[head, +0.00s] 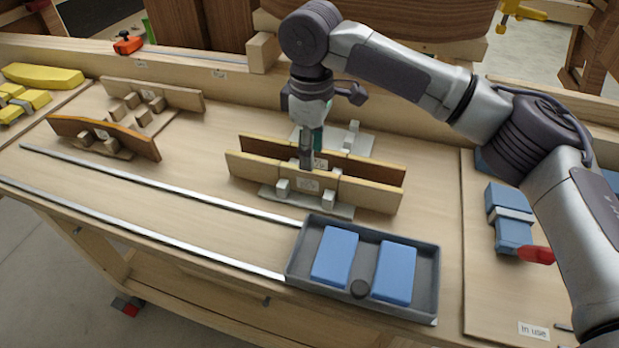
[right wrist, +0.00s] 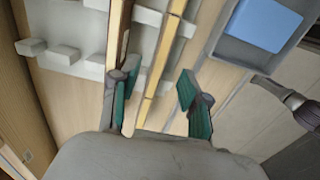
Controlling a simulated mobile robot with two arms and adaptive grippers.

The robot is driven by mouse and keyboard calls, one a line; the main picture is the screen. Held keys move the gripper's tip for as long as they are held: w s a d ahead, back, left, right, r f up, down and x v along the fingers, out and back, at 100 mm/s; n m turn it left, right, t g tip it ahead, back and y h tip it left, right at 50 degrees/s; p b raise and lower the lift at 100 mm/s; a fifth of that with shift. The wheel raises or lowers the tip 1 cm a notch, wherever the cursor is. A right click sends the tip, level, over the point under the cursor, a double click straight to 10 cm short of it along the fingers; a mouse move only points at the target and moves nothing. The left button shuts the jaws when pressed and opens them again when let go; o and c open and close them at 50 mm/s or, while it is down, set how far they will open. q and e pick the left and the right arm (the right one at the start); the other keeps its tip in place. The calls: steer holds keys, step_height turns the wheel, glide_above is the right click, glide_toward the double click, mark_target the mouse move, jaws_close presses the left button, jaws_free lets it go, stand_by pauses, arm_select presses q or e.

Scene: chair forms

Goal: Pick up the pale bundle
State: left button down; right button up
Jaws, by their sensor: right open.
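The pale bundle (head: 368,195) is a long light-wood strip with a small label, standing on edge in a grey holder (head: 335,209) near the middle of the bench. A darker bundle (head: 375,169) stands parallel just behind it. My right gripper (head: 307,152) points down over the middle of the pale bundle, open. In the right wrist view the open fingers (right wrist: 158,78) are on either side of the pale bundle (right wrist: 163,57), with clear gaps. One finger is close to the darker bundle (right wrist: 117,40). Whether the fingertips are below its top edge is unclear. My left gripper is out of view.
A dark tray (head: 436,285) with two blue blocks and a black knob lies in front. Two metal rails (head: 160,190) run along the bench at left. More held strips (head: 175,97) stand at back left. A blue item (head: 510,215) and red-handled tool lie right.

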mark_target(309, 181)
steer(key=shift+f, duration=0.5)
step_height(309, 181, down, 5)
steer(key=shift+a+r+p, duration=0.1)
steer(key=shift+a+p, duration=0.05)
steer(key=shift+p, duration=0.55)
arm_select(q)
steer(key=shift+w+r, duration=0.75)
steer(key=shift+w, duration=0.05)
arm_select(e)
steer(key=shift+c, duration=0.8)
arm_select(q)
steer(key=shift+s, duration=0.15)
arm_select(e)
jaws_close()
